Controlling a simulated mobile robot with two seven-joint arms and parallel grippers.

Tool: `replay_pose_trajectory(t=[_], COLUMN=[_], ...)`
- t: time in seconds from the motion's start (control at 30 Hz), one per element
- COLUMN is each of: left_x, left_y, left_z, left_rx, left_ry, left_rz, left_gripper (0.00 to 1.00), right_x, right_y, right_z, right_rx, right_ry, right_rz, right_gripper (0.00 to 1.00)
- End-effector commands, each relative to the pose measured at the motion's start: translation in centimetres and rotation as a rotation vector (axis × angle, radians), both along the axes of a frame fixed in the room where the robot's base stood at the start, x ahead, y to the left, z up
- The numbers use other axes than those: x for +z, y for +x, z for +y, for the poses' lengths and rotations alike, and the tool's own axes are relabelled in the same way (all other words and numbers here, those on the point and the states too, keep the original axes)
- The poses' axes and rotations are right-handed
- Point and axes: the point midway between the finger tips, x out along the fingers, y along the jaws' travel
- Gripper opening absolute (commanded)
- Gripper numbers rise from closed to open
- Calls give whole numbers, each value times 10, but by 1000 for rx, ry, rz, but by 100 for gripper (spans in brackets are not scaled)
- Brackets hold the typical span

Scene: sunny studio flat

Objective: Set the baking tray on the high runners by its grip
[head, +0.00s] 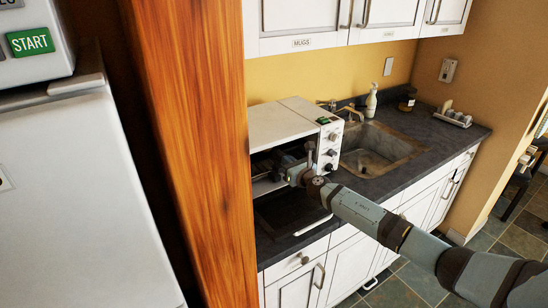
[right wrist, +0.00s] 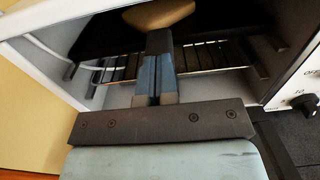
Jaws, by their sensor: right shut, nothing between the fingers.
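The white toaster oven (head: 282,126) stands on the counter with its door folded down. The dark baking tray (right wrist: 105,35) is inside the oven in the right wrist view, with its tan grip (right wrist: 158,15) toward the opening. It shows above a wire rack (right wrist: 210,56); whether it rests on runners I cannot tell. My right gripper (right wrist: 157,72) is shut and empty, its fingertips just before the grip. In the head view my right gripper (head: 290,172) is at the oven mouth and hides part of the inside. My left gripper is out of view.
The dark open door (head: 283,208) lies low in front of the oven. A sink (head: 375,150) is to the right, with a soap bottle (head: 371,102) behind it. A wooden post (head: 195,150) stands close on the left. White cupboards (head: 300,22) hang above.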

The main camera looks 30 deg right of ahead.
Motion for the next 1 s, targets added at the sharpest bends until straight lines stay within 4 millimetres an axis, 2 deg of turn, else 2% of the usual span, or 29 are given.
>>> replay_pose_trajectory(t=[1.0], left_x=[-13], left_y=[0], left_z=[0], left_rx=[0], left_ry=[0], left_rz=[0], left_gripper=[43], right_x=[-1], right_y=[31], right_z=[3], right_rx=[0], right_ry=[0], right_rz=[0], right_gripper=[0])
